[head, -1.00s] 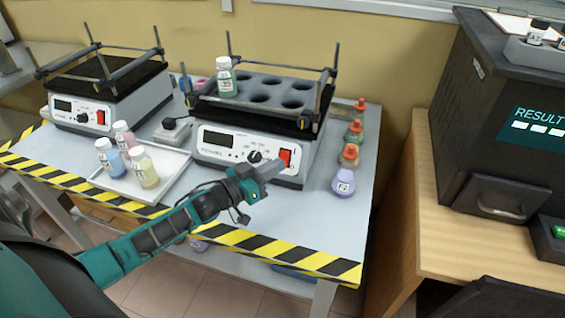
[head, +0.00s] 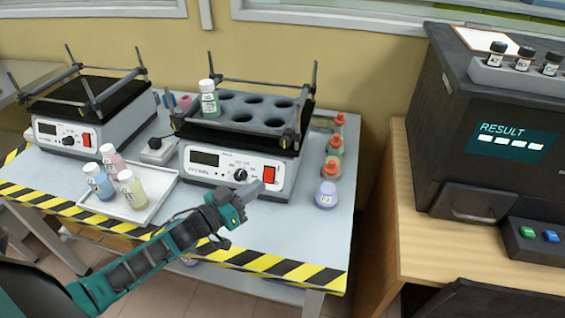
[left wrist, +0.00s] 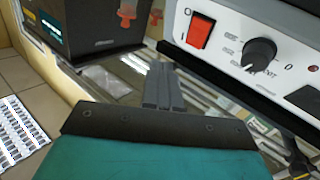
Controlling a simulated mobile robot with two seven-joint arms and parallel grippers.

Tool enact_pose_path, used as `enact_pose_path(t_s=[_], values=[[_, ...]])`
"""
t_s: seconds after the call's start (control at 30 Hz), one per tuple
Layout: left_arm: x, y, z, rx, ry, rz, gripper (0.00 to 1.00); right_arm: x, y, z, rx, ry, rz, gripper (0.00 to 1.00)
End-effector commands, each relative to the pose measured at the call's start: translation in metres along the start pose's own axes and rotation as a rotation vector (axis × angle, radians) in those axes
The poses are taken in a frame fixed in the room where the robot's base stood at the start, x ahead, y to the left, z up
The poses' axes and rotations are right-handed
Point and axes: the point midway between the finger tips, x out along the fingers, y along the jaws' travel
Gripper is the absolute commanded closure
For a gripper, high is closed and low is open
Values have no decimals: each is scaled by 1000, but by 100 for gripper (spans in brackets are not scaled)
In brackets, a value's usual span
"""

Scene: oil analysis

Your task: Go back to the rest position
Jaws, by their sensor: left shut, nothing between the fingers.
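My left gripper (head: 250,193) is shut and empty in the head view. It hovers in front of the right-hand shaker (head: 212,183), near its red switch (head: 269,175). In the left wrist view the shut fingers (left wrist: 163,85) point ahead, with the shaker's dial (left wrist: 259,53) and red switch (left wrist: 199,32) close by. A bottle with a green-tinted content (head: 209,100) stands upright in the holed rack (head: 266,116) on that shaker. My right gripper is in neither view.
A white tray (head: 155,195) with several bottles lies left of the gripper. A purple flask (head: 326,195) and orange-capped flasks stand right of the shaker. Another shaker (head: 65,134) is at left. The dark analyser (head: 430,165) stands on a wooden table (head: 408,240) at right.

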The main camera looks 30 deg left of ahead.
Motion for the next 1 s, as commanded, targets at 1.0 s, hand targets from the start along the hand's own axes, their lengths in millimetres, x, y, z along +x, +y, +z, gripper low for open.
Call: enact_pose_path(t_s=[1.0], values=[[-103,158,104,100,-584,-159,100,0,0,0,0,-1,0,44]])
